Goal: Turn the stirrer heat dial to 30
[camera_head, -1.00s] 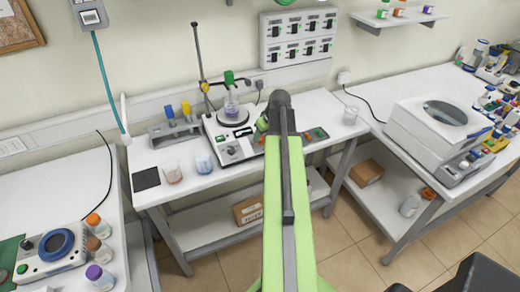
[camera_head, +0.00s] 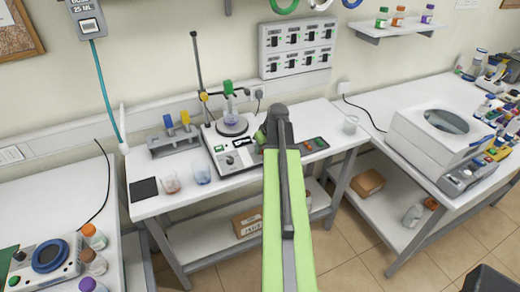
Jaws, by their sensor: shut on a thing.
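The stirrer (camera_head: 232,157) stands on the middle white bench, with a dark display and small controls on its front panel. My gripper (camera_head: 261,134) shows only as a small green part beside the arm's dark end joint, at the right of the stirrer's panel. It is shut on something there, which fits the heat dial. The fingertips, the dial and its scale are hidden behind my arm, so I cannot read the setting.
A beaker with reddish liquid (camera_head: 169,184) and one with blue liquid (camera_head: 201,172) stand left of the stirrer. A tall stand rod (camera_head: 197,70) rises behind. The bench's right end is mostly clear.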

